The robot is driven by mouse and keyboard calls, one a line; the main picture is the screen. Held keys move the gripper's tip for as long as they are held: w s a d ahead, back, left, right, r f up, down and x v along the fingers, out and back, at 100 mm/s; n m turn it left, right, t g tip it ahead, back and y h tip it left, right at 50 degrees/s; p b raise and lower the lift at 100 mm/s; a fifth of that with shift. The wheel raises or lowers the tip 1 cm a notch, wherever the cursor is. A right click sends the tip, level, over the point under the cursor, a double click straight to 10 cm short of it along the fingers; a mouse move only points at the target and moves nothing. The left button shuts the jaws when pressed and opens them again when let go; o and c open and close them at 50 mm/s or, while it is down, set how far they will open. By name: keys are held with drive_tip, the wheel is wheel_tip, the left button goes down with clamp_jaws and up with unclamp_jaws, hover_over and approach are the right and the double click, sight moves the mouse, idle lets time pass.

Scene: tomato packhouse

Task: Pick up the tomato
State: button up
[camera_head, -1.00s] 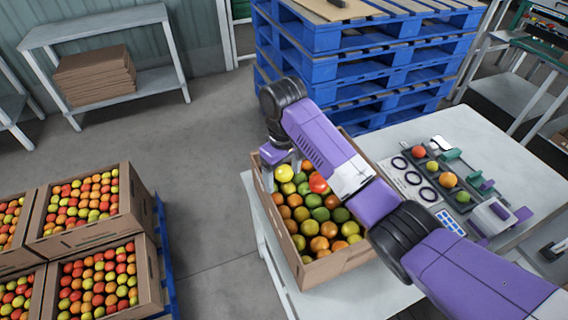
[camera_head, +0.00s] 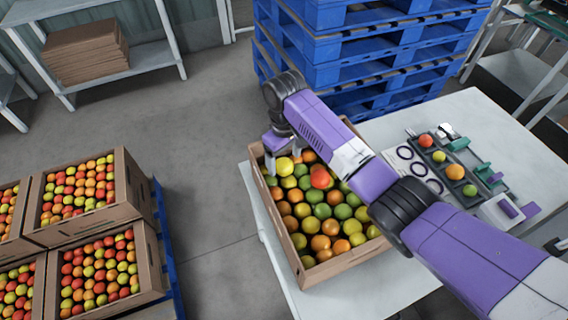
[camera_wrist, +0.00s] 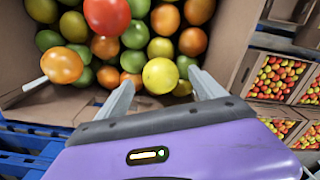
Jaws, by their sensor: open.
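A cardboard crate (camera_head: 345,262) full of red, orange, yellow and green tomatoes stands on the white table. My gripper (camera_head: 283,160) is over the crate's far left corner, pointing down, open and empty. A yellow tomato (camera_head: 285,166) is by the fingers. In the wrist view, the yellow tomato (camera_wrist: 160,75) appears between the two spread fingertips (camera_wrist: 160,82); I cannot tell whether they touch it. A red tomato (camera_head: 320,179) lies on top of the pile to its right. An orange tomato (camera_wrist: 62,65) lies near the crate wall in the wrist view.
The white table (camera_head: 462,112) holds a sorting board (camera_head: 428,165) with several tomatoes and rings, right of the crate. Blue pallets (camera_head: 345,75) are stacked behind. More tomato crates (camera_head: 148,245) stand at left on a blue pallet. Floor between is clear.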

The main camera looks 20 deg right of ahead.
drive_tip(key=shift+f, duration=1.15)
drive_tip(key=c, duration=1)
drive_tip(key=shift+r, duration=0.1)
